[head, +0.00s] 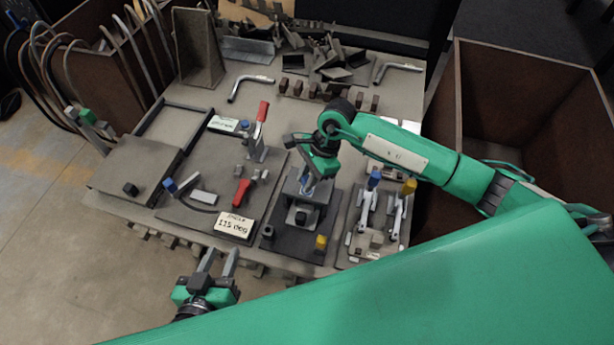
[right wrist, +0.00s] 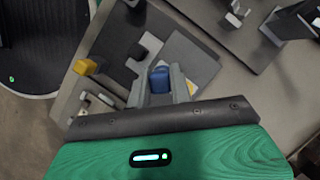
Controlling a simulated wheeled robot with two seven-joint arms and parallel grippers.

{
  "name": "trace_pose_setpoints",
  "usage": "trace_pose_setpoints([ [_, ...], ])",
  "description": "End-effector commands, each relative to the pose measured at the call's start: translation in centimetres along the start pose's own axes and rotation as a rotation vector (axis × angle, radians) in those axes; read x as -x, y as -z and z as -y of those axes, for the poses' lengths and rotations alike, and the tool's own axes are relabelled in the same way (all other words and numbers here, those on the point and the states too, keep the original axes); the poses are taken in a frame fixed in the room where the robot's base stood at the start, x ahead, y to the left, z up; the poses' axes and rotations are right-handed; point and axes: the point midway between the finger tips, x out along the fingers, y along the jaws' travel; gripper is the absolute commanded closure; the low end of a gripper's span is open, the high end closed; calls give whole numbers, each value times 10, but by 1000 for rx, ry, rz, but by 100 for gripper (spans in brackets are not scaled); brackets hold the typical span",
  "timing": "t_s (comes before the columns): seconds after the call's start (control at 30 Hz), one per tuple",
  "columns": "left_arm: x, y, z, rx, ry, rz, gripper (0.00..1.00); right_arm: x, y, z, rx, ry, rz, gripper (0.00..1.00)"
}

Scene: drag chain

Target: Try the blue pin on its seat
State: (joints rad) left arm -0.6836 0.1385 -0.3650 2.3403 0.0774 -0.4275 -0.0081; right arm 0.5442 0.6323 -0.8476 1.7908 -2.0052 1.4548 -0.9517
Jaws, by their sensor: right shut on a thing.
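My right gripper (head: 311,182) points down over a small grey fixture (head: 317,213) on a dark plate (head: 283,240). In the right wrist view its grey fingers (right wrist: 160,88) are shut on the blue pin (right wrist: 160,78), whose blue top shows between them. The pin's lower end and the seat under it are hidden, so I cannot tell whether the pin is in the seat or above it. My left gripper (head: 218,264) is open and empty, in front of the table's near edge.
A yellow block (head: 321,242) stands on the dark plate's near corner. Clamps with blue (head: 374,178) and yellow (head: 408,187) handles stand to the right. A red-handled clamp (head: 261,118) and a label block (head: 235,225) are left. A brown bin (head: 520,75) is at the right.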

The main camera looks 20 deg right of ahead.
Motion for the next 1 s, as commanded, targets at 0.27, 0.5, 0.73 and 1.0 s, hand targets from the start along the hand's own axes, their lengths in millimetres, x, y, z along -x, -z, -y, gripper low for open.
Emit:
trace_pose_setpoints([
  [0.27,-2,-5,1,0,0,0,64,-6,3,0,0,0,0,100],
  [0.5,-3,-9,2,0,0,0,64,-10,4,0,0,0,0,100],
  [0.73,-4,-12,3,0,0,0,64,-15,6,0,0,0,0,100],
  [1.0,-6,-16,4,0,0,0,64,-20,8,0,0,0,0,100],
])
